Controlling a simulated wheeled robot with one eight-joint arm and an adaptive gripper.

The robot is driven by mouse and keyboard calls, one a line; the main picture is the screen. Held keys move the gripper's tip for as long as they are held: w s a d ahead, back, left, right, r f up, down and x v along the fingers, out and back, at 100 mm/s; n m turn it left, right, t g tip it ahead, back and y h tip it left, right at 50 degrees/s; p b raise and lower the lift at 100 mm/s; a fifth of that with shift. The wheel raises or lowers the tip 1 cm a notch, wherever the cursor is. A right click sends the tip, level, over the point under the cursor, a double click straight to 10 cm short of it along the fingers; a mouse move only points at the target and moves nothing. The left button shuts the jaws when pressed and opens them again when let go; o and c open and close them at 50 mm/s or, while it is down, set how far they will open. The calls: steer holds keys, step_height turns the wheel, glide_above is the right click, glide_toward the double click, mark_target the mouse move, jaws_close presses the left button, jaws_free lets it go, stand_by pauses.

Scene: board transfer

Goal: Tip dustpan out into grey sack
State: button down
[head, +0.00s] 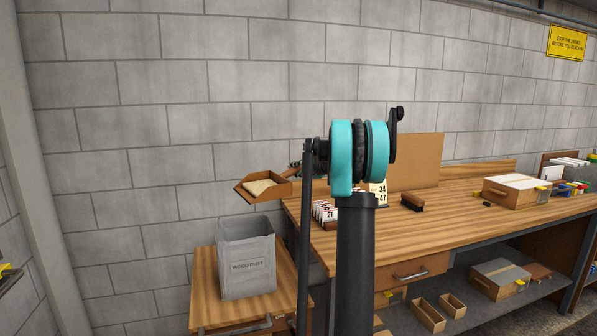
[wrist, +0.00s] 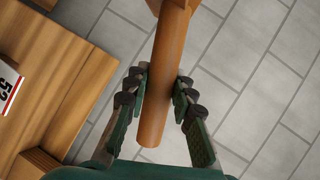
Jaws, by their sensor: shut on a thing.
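The dustpan (head: 282,190) is brown and holds a pale heap of dust (head: 258,187). It looks about level, in the air above the grey sack in the head view. The grey sack (head: 247,265), marked "WOOD DUST", stands open at the top on a small wooden table. My gripper (wrist: 160,84) is shut on the dustpan's round wooden handle (wrist: 168,65) in the wrist view. The pan's body is mostly out of that view. In the head view my arm hides much of the gripper.
The small table (head: 205,290) stands left of the long workbench (head: 470,225). On the bench are numbered cards (head: 325,212), a brush (head: 412,202), an upright board (head: 415,160) and a box (head: 515,190). A grey block wall (head: 120,130) is behind.

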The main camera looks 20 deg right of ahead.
steer(key=shift+a+r, duration=0.3)
steer(key=shift+a, duration=0.1)
steer(key=shift+s+a+r+n+h, duration=0.25)
steer(key=shift+a+r+n+h, duration=0.2)
steer(key=shift+a+r+n, duration=0.55)
steer(key=shift+s+a+r+n+h, duration=0.2)
steer(key=shift+a+r+n+h, duration=0.3)
steer(key=shift+a+r, duration=0.55)
steer(key=s+a+r+n+h, duration=0.2)
steer(key=a+r+n, duration=0.1)
steer(key=a, duration=0.4)
steer(key=s+a+r+n+t+h, duration=0.1)
steer(key=a+r+n, duration=0.2)
steer(key=a, duration=0.5)
steer(key=shift+s+a+r+h, duration=0.2)
steer(key=shift+s+r+h, duration=0.15)
steer(key=shift+r, duration=0.15)
